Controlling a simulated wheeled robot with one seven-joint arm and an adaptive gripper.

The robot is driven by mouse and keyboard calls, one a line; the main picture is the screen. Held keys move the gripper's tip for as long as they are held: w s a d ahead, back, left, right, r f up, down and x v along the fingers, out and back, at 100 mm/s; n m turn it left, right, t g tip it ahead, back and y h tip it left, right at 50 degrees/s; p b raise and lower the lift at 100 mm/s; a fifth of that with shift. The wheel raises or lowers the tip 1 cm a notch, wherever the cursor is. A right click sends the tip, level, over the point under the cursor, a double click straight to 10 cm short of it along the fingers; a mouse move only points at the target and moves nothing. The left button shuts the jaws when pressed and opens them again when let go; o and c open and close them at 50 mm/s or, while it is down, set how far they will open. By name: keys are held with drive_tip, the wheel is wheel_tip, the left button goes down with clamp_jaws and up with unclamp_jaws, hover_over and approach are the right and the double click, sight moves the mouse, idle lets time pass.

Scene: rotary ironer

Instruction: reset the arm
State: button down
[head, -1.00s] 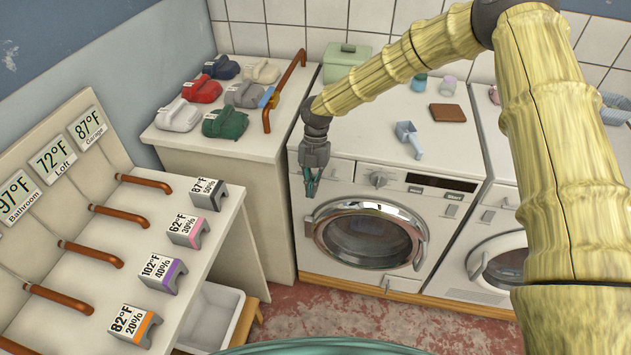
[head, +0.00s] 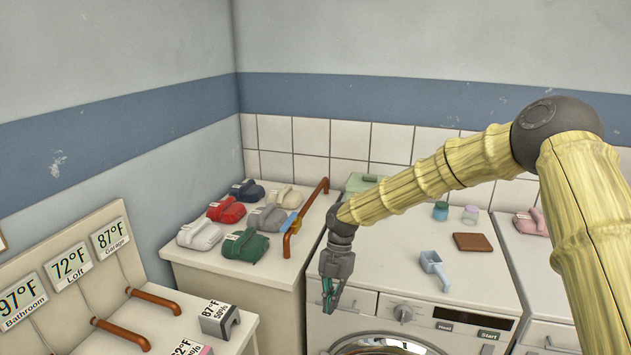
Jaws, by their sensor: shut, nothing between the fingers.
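My gripper (head: 329,304) hangs from my raised arm, pointing down in front of the washing machine's (head: 420,265) upper front edge. Its fingers are shut with nothing between them. The gripper is clear of the objects on the worktops. My arm reaches in from the right side of the head view and hides part of the tiled wall and the machine's top.
A cabinet (head: 190,265) left of the gripper bears several coloured bundles and a copper-coloured rail (head: 300,220). A blue scoop (head: 434,268) and a brown block (head: 473,242) lie on the washer. A sign rack (head: 95,270) with pegs stands at lower left.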

drive_tip(key=s+d+f+m+y, duration=0.2)
drive_tip(key=s+f+m, duration=1.4)
drive_tip(key=s+f, duration=0.85)
drive_tip(key=s+d+f+m+t+h+b, duration=0.1)
drive_tip(key=s+d+f+m+t+h, duration=0.2)
drive_tip(key=s+d+m, duration=1.2)
drive_tip(key=s+f, duration=0.1)
drive_tip(key=s, duration=0.2)
drive_tip(key=shift+s+d+f+m, duration=0.15)
drive_tip(key=shift+s+d+m, duration=0.05)
drive_tip(key=shift+d+m, duration=0.1)
drive_tip(key=shift+d, duration=0.1)
